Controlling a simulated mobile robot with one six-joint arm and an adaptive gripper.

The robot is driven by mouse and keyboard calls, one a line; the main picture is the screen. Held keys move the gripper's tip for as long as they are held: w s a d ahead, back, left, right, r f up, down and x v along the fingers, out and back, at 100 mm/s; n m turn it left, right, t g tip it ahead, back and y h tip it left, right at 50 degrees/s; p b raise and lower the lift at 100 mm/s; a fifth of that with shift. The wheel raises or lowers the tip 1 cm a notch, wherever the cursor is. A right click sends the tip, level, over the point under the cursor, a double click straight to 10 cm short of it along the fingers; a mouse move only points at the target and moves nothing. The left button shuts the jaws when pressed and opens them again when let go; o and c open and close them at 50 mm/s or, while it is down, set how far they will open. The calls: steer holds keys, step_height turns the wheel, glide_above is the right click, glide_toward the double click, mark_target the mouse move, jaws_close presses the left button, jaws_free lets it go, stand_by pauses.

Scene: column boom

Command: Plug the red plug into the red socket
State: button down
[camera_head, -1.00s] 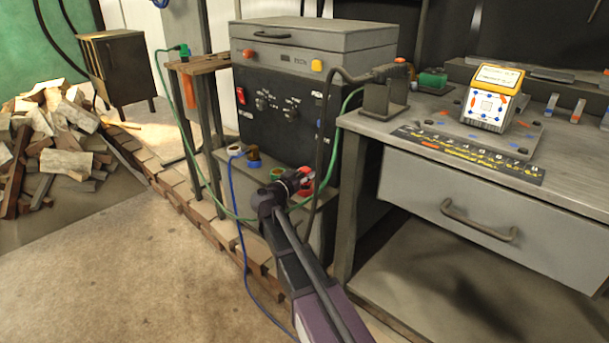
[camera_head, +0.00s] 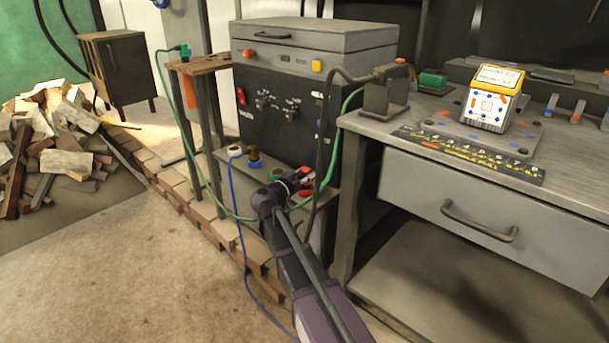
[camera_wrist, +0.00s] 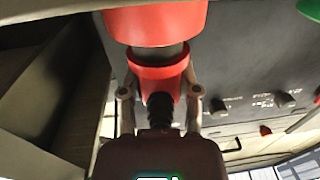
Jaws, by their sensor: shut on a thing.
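The red plug (camera_wrist: 158,78) is between my gripper's fingers (camera_wrist: 160,92) in the wrist view, with its black ribbed tail toward my palm. A grey barrel joins the plug's front end to the red socket (camera_wrist: 155,22) in that picture. The plug looks lined up with the socket, but I cannot tell how deep the barrel sits. In the head view my gripper (camera_head: 301,180) is at the right end of the ledge below the black machine. The red socket (camera_head: 304,194) is partly hidden there by my gripper.
The black machine (camera_head: 275,115) stands just behind my gripper. A green-ringed socket (camera_head: 278,174) and a brass-coloured fitting (camera_head: 254,160) are to its left. A black cable (camera_head: 325,135) and a green cable (camera_head: 214,190) run close by. The workbench (camera_head: 365,190) stands to the right.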

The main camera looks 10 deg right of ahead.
steer(key=shift+f+b, duration=0.55)
steer(key=shift+b, duration=0.05)
stand_by(0.3)
steer(key=c, duration=0.6)
jaws_free()
steer(key=v, duration=1.1)
stand_by(0.7)
stand_by(0.5)
